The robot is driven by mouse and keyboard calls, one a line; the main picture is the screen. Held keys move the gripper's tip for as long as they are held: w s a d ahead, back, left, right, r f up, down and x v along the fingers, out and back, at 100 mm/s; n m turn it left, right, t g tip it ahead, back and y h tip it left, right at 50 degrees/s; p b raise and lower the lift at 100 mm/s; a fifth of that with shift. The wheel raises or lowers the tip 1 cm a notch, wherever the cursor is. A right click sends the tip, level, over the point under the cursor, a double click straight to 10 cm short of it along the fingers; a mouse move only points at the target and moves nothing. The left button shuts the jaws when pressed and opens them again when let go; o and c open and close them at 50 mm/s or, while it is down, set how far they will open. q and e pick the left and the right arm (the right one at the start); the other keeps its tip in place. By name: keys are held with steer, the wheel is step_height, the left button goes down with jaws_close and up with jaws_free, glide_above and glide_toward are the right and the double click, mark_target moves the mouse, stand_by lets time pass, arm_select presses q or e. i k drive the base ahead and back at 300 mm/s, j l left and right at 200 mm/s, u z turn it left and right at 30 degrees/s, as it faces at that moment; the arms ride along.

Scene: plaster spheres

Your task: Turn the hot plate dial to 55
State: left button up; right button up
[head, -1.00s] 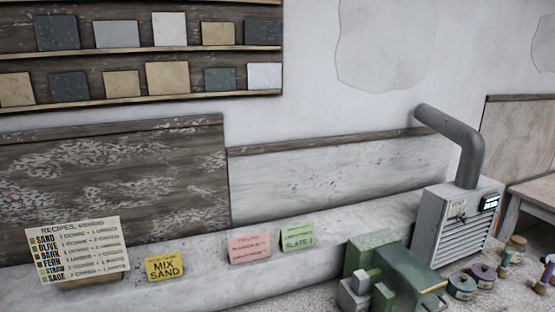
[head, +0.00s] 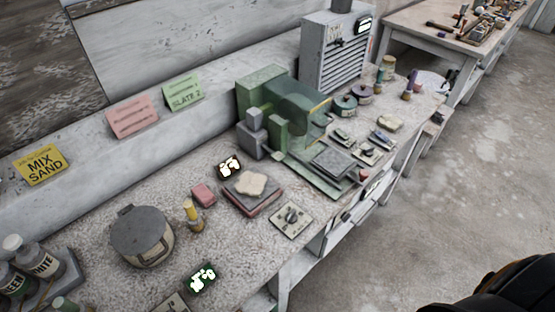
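A small pale panel with a round grey dial (head: 291,216) lies near the front edge of the bench in the head view. Just behind it is a square, dark-topped, reddish plate (head: 264,207), which looks like the hot plate, with a cream lump (head: 251,184) on top. A small black display (head: 229,166) with bright digits stands behind the plate. Its digits are too blurred to read, and so is the dial's setting. Neither gripper is in view. A dark shape with orange edging at the lower right looks like part of my arm.
A lidded pot (head: 142,237), a yellow-topped bottle (head: 192,214) and a pink block (head: 203,195) stand left of the plate. A second lit display (head: 202,278) is nearer the front. A green machine (head: 262,92) stands behind. Open floor (head: 460,190) lies to the right.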

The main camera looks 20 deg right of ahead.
mark_target(290, 217)
steer(key=l+z, duration=0.1)
steer(key=z, duration=0.6)
